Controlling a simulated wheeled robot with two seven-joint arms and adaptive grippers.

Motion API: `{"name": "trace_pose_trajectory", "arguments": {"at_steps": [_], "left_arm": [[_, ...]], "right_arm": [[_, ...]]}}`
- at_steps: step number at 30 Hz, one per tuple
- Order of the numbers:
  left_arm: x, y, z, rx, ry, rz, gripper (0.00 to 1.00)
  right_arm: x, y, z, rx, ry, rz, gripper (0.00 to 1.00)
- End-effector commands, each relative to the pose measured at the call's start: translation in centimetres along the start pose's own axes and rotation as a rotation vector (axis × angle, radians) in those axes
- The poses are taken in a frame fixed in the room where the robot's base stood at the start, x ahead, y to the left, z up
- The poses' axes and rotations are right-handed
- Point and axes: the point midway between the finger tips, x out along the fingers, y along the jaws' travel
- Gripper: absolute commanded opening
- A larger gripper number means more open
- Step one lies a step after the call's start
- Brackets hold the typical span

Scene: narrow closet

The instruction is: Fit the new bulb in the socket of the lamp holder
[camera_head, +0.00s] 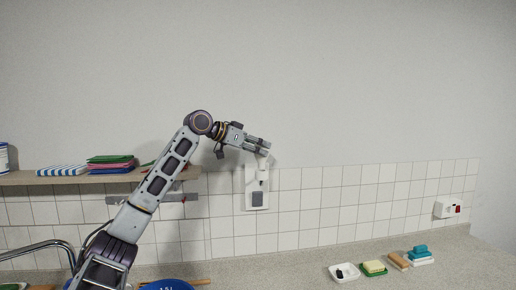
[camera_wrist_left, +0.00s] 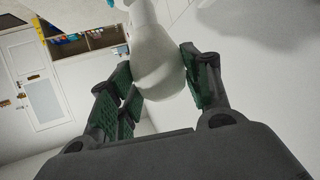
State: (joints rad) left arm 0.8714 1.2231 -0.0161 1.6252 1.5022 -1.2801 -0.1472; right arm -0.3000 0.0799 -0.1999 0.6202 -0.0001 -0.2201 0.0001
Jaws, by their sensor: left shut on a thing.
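My left gripper (camera_head: 263,147) reaches in from the left and is at the wall, near the top of a white wall fitting (camera_head: 250,178), which looks like the lamp holder. In the left wrist view, the gripper's green-padded fingers are shut on a white, rounded bulb (camera_wrist_left: 160,70). The bulb's wide end is towards the palm and its narrower part points away. In the head view the bulb is mostly hidden by the fingers. The socket is too small to make out, so I cannot tell whether the bulb touches it. My right gripper is not in view.
A wooden shelf (camera_head: 60,178) with folded cloths (camera_head: 110,162) is on the left wall. The counter below holds a blue bowl (camera_head: 168,285), a tap (camera_head: 40,246) and soap dishes (camera_head: 343,272). A wall outlet (camera_head: 447,208) is at right. The wall right of the gripper is clear.

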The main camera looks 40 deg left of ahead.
Motion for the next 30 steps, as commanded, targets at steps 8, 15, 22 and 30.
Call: {"name": "trace_pose_trajectory", "arguments": {"at_steps": [8, 15, 22, 30], "left_arm": [[0.11, 0.0, 0.26, 0.0, 0.001, 0.0, 0.25], [0.1, 0.0, 0.26, 0.0, 0.0, 0.0, 0.25], [0.14, -0.01, 0.34, 0.0, 0.0, 0.0, 0.25], [0.3, 0.0, 0.72, 0.0, 0.0, 0.0, 0.25]], "right_arm": [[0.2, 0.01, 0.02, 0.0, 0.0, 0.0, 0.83], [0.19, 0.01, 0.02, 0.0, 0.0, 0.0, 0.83], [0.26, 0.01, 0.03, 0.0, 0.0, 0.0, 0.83], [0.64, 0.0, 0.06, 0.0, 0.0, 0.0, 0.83]]}}
